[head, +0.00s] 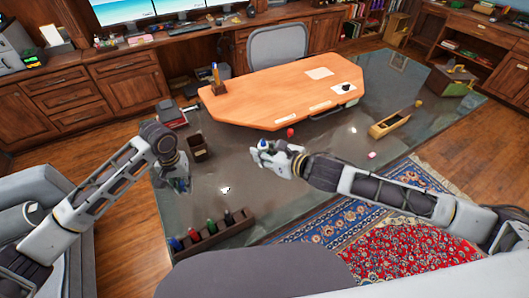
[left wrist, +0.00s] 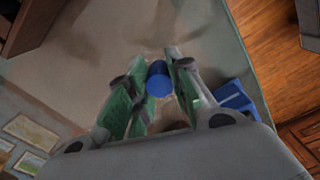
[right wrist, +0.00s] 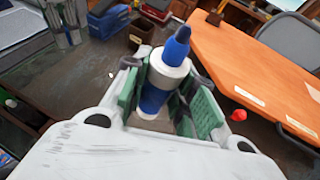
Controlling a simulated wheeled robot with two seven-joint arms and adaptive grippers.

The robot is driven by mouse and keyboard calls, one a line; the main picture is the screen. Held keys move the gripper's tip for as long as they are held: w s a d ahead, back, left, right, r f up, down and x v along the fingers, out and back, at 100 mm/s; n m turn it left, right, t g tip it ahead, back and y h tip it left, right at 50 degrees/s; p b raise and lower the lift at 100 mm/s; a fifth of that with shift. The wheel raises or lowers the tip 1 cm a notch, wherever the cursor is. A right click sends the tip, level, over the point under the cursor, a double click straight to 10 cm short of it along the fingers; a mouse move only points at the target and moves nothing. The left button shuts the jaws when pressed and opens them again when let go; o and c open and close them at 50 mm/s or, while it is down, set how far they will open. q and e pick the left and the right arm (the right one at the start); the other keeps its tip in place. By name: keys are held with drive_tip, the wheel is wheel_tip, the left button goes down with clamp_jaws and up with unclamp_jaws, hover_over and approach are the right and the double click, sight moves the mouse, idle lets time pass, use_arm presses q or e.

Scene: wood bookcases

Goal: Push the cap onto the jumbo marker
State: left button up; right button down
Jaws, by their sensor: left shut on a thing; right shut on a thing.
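My right gripper (head: 272,154) is shut on the jumbo marker (right wrist: 168,75), which has a white collar, a blue lower body and a bare blue tip pointing up and away. The marker also shows small in the head view (head: 263,145). My left gripper (head: 179,184) is shut on the blue cap (left wrist: 158,79), a short blue cylinder between its green-padded fingers. The cap cannot be made out in the head view. The two grippers are well apart, the left one to the left of and nearer than the marker.
A dark rack (head: 218,236) with several coloured markers stands at the near edge of the glass-like surface. A brown open box (head: 198,154) and stacked books (head: 172,117) lie behind my left gripper. An orange desk (head: 285,92) stands behind; a wooden tray (head: 390,124) lies right.

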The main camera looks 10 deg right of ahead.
use_arm(q)
drive_tip(key=shift+w+r, duration=0.1)
drive_tip(key=w+d+r+m, duration=0.1)
drive_tip(key=w+d+r, duration=0.3)
drive_tip(key=r, duration=0.4)
drive_tip(key=w+d+r, duration=0.3)
drive_tip(key=d+r, duration=0.1)
drive_tip(key=r, duration=0.4)
drive_tip(key=w+d+r+m, duration=0.1)
drive_tip(key=w+d+r, duration=0.3)
drive_tip(key=r, duration=0.5)
drive_tip(key=s+d+r+m, duration=0.3)
drive_tip(key=d+r, duration=0.4)
drive_tip(key=d, duration=0.6)
drive_tip(key=s+f+n, duration=0.1)
drive_tip(key=s+f, duration=0.1)
drive_tip(key=s+d+f+n, duration=0.1)
drive_tip(key=s+f, duration=0.1)
drive_tip(key=f, duration=0.1)
drive_tip(key=s+d+f, duration=0.1)
drive_tip(key=s+f, duration=0.1)
drive_tip(key=shift+s+d+f+n, duration=0.25)
drive_tip(key=shift+s+f+n, duration=0.05)
drive_tip(key=shift+n, duration=0.1)
drive_tip(key=shift+s+n, duration=0.15)
drive_tip(key=shift+n, duration=0.45)
